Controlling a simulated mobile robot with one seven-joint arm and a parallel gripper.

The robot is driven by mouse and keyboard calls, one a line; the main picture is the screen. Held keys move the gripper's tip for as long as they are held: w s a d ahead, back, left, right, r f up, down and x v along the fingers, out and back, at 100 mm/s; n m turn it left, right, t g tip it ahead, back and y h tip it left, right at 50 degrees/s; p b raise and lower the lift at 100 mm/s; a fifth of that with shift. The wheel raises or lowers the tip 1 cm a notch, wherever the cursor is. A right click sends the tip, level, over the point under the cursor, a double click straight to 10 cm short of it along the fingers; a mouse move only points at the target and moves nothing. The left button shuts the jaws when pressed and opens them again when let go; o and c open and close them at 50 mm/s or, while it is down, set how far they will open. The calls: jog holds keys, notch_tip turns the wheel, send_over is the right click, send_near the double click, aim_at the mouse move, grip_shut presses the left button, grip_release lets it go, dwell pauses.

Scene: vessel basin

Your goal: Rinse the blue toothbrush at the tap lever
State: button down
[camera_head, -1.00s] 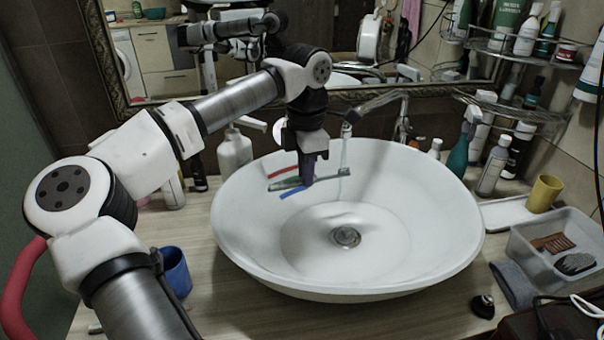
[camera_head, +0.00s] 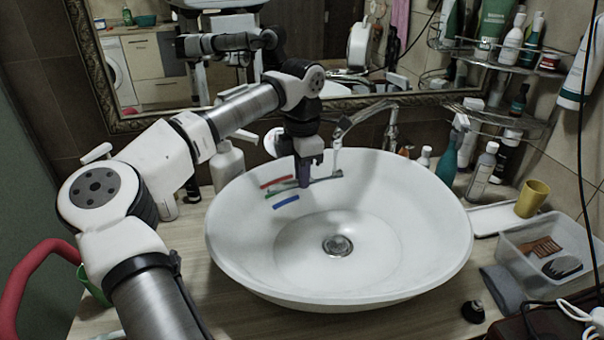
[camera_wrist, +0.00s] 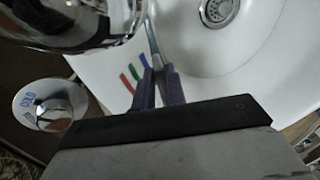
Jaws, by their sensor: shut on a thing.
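My gripper (camera_head: 304,182) is low over the back-left inner wall of the white basin (camera_head: 400,200). Its purple fingers, also in the wrist view (camera_wrist: 158,78), are shut on a thin toothbrush (camera_head: 328,179). The toothbrush looks grey-green in the head view and grey-blue in the wrist view (camera_wrist: 152,38); its true colour is unclear. Its right end is below the chrome tap spout (camera_head: 350,120). Short red (camera_head: 273,182) and blue (camera_head: 286,201) strips show on the basin wall beside it, with a green one between them in the wrist view (camera_wrist: 127,83). No water stream is visible.
A white disc marked COLD, with a chrome knob (camera_wrist: 50,108), is left of the gripper. A white pump bottle (camera_head: 227,165) stands left of the basin. Bottles, a yellow cup (camera_head: 532,198) and a clear tray (camera_head: 505,255) are at right. The basin's front is clear.

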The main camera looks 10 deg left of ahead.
jog(key=shift+d, duration=0.1)
jog(key=shift+s+d, duration=0.1)
jog(key=shift+d, duration=0.4)
jog(key=shift+a, duration=0.15)
jog(key=shift+a, duration=0.5)
jog(key=shift+d, duration=0.15)
jog(key=shift+d, duration=0.5)
jog(key=s+a+b, duration=0.1)
jog(key=s+b, duration=0.1)
jog(key=s, duration=0.6)
dwell(0.5)
